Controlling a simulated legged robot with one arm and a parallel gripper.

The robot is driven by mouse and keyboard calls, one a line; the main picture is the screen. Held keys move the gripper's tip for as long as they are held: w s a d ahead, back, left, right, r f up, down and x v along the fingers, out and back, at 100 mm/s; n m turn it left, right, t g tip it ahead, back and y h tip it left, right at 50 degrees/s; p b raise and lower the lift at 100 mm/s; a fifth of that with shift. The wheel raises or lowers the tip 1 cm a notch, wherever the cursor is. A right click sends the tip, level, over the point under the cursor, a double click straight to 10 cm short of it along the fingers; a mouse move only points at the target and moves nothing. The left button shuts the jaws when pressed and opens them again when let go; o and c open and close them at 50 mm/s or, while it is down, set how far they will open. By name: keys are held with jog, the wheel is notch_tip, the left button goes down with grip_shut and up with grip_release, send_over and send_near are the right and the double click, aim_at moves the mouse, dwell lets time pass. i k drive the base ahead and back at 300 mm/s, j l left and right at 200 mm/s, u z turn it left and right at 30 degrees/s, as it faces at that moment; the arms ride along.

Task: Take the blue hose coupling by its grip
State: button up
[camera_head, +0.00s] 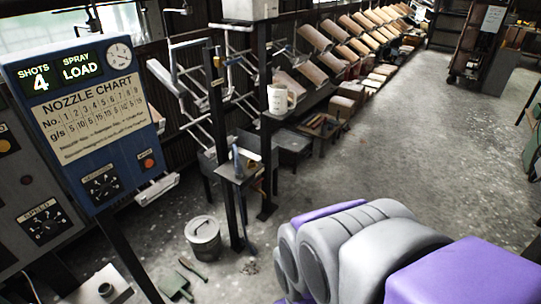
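A small blue upright piece (237,161), which looks like the blue hose coupling, stands at a small grey shelf (232,176) on a dark post, left of the middle in the head view. It is small in the picture, and I cannot make out its grip clearly. A thin dark blue length hangs below the shelf; I cannot tell whether it joins the coupling. My purple and grey arm fills the bottom right, well apart from the shelf. My gripper is not in view.
A blue control panel (101,183) with a nozzle chart stands at the left. The concrete floor (410,130) at right is clear.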

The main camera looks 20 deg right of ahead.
aim_at(238, 167)
jog(key=z, duration=0.15)
jog(key=i+l+u, duration=0.15)
jog(key=u, duration=0.5)
jog(key=i+l+u, duration=0.15)
jog(key=l, duration=0.35)
jog(key=i+l+u, duration=0.2)
jog(key=l, duration=0.35)
jog(key=i+l+u, duration=0.15)
jog(key=l, duration=0.4)
jog(key=l+u, duration=0.2)
jog(key=l, duration=0.35)
jog(key=i+l, duration=0.1)
jog(key=l, duration=0.35)
jog(key=i+l, duration=0.1)
jog(key=l, duration=0.8)
jog(key=i, duration=0.05)
